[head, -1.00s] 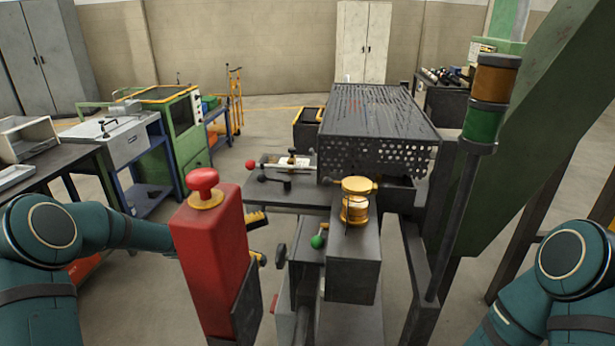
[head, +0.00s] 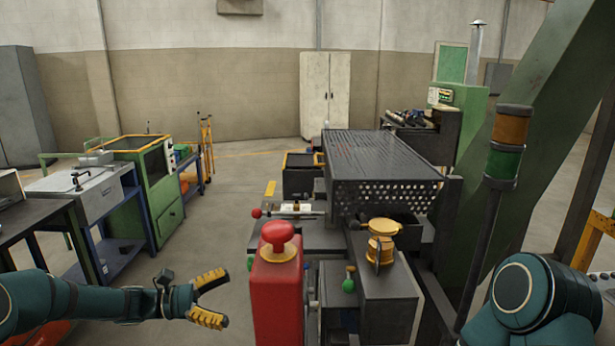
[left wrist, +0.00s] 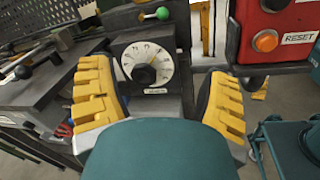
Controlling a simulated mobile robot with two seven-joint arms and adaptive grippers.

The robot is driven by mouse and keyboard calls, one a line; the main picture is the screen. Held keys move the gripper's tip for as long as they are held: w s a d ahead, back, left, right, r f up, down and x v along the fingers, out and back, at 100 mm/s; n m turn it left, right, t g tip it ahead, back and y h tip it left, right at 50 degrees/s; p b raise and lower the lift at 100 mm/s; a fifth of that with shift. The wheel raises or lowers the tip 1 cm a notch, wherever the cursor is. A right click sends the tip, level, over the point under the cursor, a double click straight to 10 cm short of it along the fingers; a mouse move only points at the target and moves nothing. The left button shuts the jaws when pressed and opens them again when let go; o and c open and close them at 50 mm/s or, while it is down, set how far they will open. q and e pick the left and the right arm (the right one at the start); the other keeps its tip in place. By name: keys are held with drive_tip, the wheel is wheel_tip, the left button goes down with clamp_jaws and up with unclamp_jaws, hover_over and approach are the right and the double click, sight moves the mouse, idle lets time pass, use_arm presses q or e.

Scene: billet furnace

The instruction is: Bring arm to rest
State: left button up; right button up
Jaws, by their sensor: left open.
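My left gripper (head: 212,298) reaches in from the left in the head view, its yellow-padded fingers apart and empty. It is left of the red box with the red mushroom button (head: 277,290) and does not touch it. In the left wrist view my left gripper (left wrist: 160,105) shows both yellow fingers spread, with a white round dial (left wrist: 148,64) seen between and beyond them. My right arm shows at the right edge of the head view, but its gripper is not in view.
A signal tower (head: 503,160) stands right. A red box with an orange button (left wrist: 265,41) is at upper right in the wrist view. Open floor (head: 225,215) lies left.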

use_arm(q)
drive_tip(key=s+d+f+m+g+y, duration=0.1)
drive_tip(key=s+d+f+y, duration=0.15)
drive_tip(key=f, duration=0.35)
drive_tip(key=s+d+f+g+y, duration=0.1)
drive_tip(key=s+d+f+y, duration=0.2)
drive_tip(key=f, duration=0.4)
drive_tip(key=s+d+f+m+y, duration=0.3)
drive_tip(key=s+f+m+y, duration=0.5)
drive_tip(key=s+f+m, duration=0.5)
drive_tip(key=shift+s+f+t, duration=0.4)
drive_tip(key=shift+s+f, duration=1.35)
drive_tip(key=shift+s, duration=0.55)
drive_tip(key=shift+y, duration=0.25)
